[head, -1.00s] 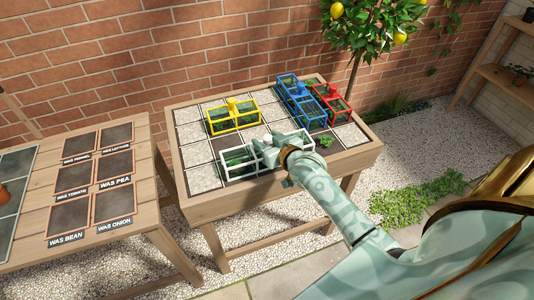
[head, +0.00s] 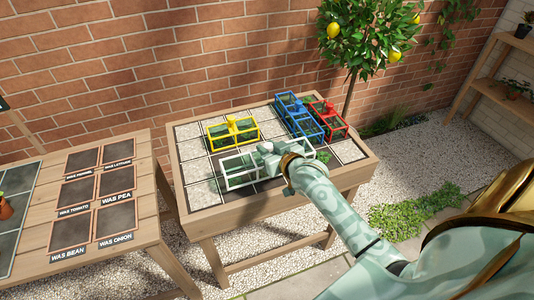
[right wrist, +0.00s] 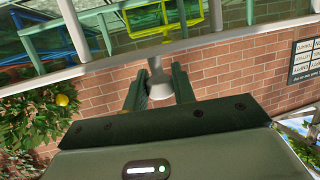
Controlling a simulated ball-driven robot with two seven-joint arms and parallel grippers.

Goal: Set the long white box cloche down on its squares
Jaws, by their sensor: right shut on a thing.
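The long white box cloche (head: 240,180) is over the front part of the planting table, with clear panes and a white frame. In the right wrist view the white knob (right wrist: 159,88) sits between the two dark fingers, with the white frame across the top. Dark squares (head: 268,185) show beside and below the cloche; whether its lower edge touches them I cannot tell. My left gripper is not in view.
A yellow cloche (head: 232,132) stands behind, with a blue cloche (head: 299,118) and a red cloche (head: 333,120) at the back right. A small green plant (head: 323,156) is right of the gripper. Pale gravel squares (head: 203,194) lie at left. A second table (head: 110,249) stands left.

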